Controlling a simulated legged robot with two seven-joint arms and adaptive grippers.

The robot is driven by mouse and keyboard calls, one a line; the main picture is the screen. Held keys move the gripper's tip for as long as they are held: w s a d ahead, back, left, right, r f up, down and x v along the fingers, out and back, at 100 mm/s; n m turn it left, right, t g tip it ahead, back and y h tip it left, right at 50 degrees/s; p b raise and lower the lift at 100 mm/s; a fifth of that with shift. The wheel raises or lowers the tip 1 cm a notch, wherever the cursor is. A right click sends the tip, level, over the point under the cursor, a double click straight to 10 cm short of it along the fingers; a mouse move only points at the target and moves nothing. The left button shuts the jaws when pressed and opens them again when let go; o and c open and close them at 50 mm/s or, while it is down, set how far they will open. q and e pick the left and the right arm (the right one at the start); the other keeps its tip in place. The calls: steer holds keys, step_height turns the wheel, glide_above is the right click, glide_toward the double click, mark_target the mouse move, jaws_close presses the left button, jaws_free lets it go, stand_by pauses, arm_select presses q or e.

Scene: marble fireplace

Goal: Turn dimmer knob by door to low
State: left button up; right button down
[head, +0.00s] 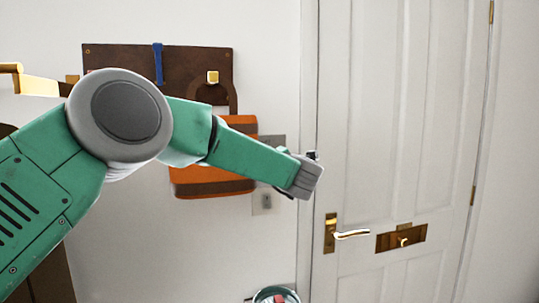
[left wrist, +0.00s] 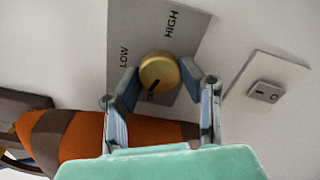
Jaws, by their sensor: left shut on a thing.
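The brass dimmer knob (left wrist: 158,70) sits on a grey plate (left wrist: 190,22) in the left wrist view. The plate is marked HIGH and LOW, with a third label partly hidden beside the knob. A dark mark on the knob points toward that third label, away from HIGH. My left gripper (left wrist: 160,82) has one finger on each side of the knob and is shut on it. In the head view, my left gripper (head: 312,170) is at the wall by the door, and it and the arm hide the knob; part of the plate (head: 277,142) shows. My right gripper is out of view.
A white door (head: 360,120) with a brass lever handle (head: 350,234) stands just right of the gripper. A smaller switch plate (head: 265,203) is below the dimmer. An orange and brown bag (head: 215,187) hangs left, under a wooden peg board (head: 120,58).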

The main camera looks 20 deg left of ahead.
arm_select(q)
steer(key=shift+d+f+m+p, duration=0.1)
steer(key=shift+f+m+p, duration=0.05)
steer(key=shift+m+p, duration=2.85)
steer(key=shift+f+m+p, duration=0.15)
steer(key=shift+m+p, duration=1.75)
steer(key=shift+m, duration=2.2)
steer(key=o, duration=0.9)
steer(key=shift+f, duration=0.1)
steer(key=shift+c, duration=0.2)
steer(key=shift+r, duration=0.25)
steer(key=v, duration=1.2)
steer(key=shift+d, duration=0.15)
